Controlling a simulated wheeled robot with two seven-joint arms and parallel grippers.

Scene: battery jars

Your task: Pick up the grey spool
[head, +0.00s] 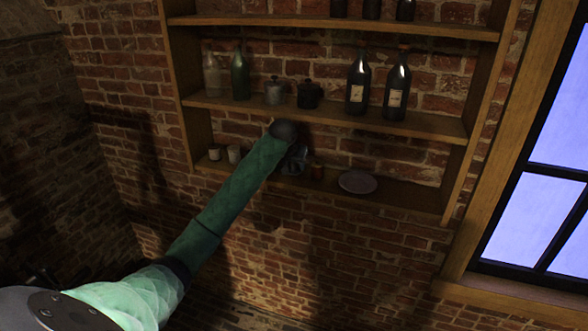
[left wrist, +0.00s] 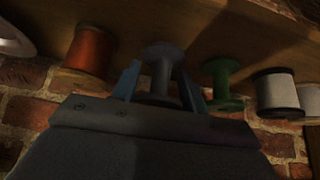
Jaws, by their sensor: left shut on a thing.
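The grey spool (left wrist: 162,68) stands between the two fingers of my left gripper (left wrist: 160,88) in the left wrist view, and the gripper is shut on it. That view looks flipped, with the shelf board at the top. In the head view my left gripper (head: 294,161) reaches to the lowest shelf, and the grey spool cannot be made out behind it. Whether the spool touches the shelf is not clear. My right gripper is not in view.
An orange spool (head: 317,171) and a plate (head: 358,182) sit right of my gripper on the lowest shelf (head: 410,196). Two white spools (head: 214,152) (head: 234,153) stand left. A green spool (left wrist: 222,82) is close beside the gripper. Bottles and jars stand on the shelf above.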

